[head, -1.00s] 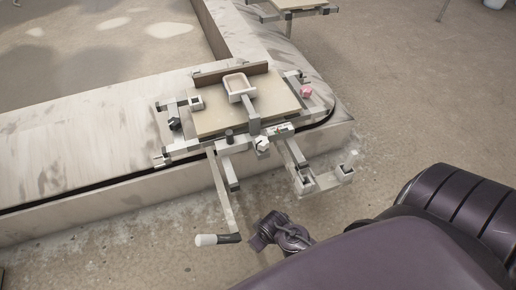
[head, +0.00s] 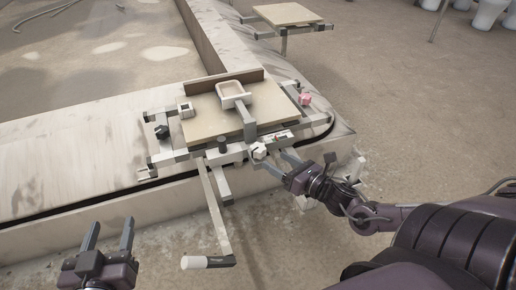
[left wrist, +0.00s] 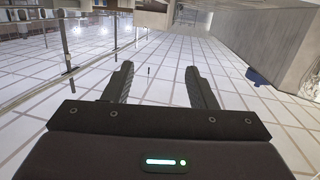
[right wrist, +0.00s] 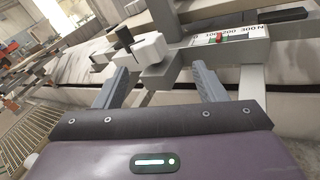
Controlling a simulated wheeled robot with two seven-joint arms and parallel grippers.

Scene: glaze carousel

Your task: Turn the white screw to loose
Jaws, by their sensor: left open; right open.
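The white screw (head: 258,151) is a faceted white knob on the front of the carousel fixture, below the beige board. In the right wrist view the white screw (right wrist: 151,49) is ahead of and between the fingertips. My right gripper (head: 278,162) is open, its fingers pointing at the screw from the right and front. In the right wrist view my right gripper (right wrist: 158,68) holds nothing, and I cannot tell whether a finger touches the screw. My left gripper (head: 111,224) is open and empty, low at the left, away from the fixture; its fingers also show in the left wrist view (left wrist: 158,68).
A pink screw (head: 305,99) and a black screw (head: 161,131) sit on the fixture's sides. A handle with a white grip (head: 196,262) sticks out in front. A small tray (head: 232,89) rests over the board (head: 205,127). A marked scale (right wrist: 228,40) lies beside the white screw.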

